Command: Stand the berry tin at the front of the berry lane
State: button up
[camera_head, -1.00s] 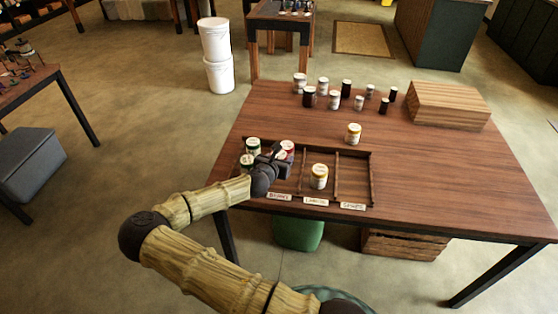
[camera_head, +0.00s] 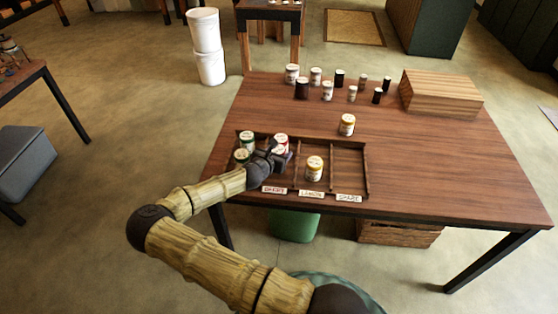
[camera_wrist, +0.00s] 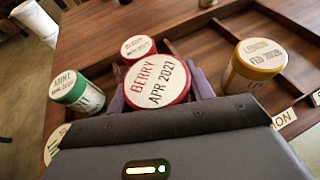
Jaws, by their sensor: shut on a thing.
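My gripper (camera_wrist: 160,95) is shut on the berry tin (camera_wrist: 156,84), a red-rimmed tin with a cream lid reading BERRY APR 2027. In the head view my gripper (camera_head: 272,157) is at the front part of the berry lane, behind the BERRY label (camera_head: 274,190), and mostly hides the held tin. The tin looks about upright; whether its base touches the lane floor is hidden. Another red tin (camera_head: 281,142) stands behind it; it also shows in the wrist view (camera_wrist: 138,47).
Green mint tins (camera_head: 246,139) stand close on the left. A yellow lemon tin (camera_head: 315,168) stands in the lemon lane on the right. The spare lane (camera_head: 348,170) is empty. Another yellow tin (camera_head: 347,124), several jars and a wooden box (camera_head: 440,93) are farther back.

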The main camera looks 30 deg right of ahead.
jog(key=shift+f, duration=0.15)
notch_tip(320, 180, down, 4)
jog(key=shift+r, duration=0.2)
jog(key=shift+w, duration=0.1)
jog(key=shift+d, duration=0.1)
jog(key=o, duration=0.9)
jog(key=shift+f, duration=0.1)
jog(key=shift+o, duration=0.7)
jog(key=b+v, duration=0.1)
jog(key=v, duration=1.1)
